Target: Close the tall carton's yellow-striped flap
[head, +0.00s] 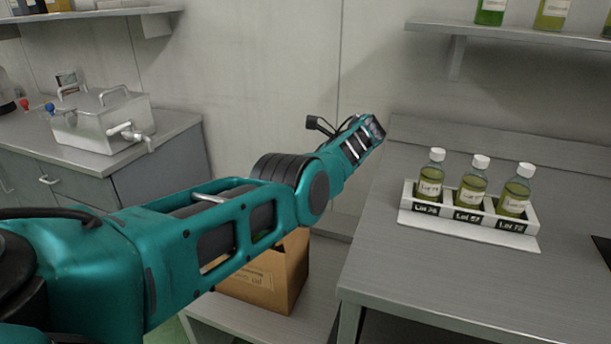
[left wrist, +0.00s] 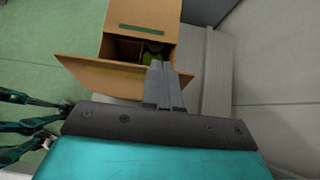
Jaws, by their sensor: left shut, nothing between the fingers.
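The tall carton (head: 291,270) is brown and stands low behind my left arm in the head view, its top mostly hidden by the arm. In the left wrist view the carton (left wrist: 125,48) is partly open, with something green inside. A flap with a green stripe (left wrist: 160,15) shows on its far side. My right gripper is out of view.
The carton stands on a low grey bench (head: 235,322) between two counters. The right counter (head: 440,285) holds a white rack (head: 470,230) with three labelled bottles. A metal tank (head: 100,122) stands on the left counter. The wall is close behind.

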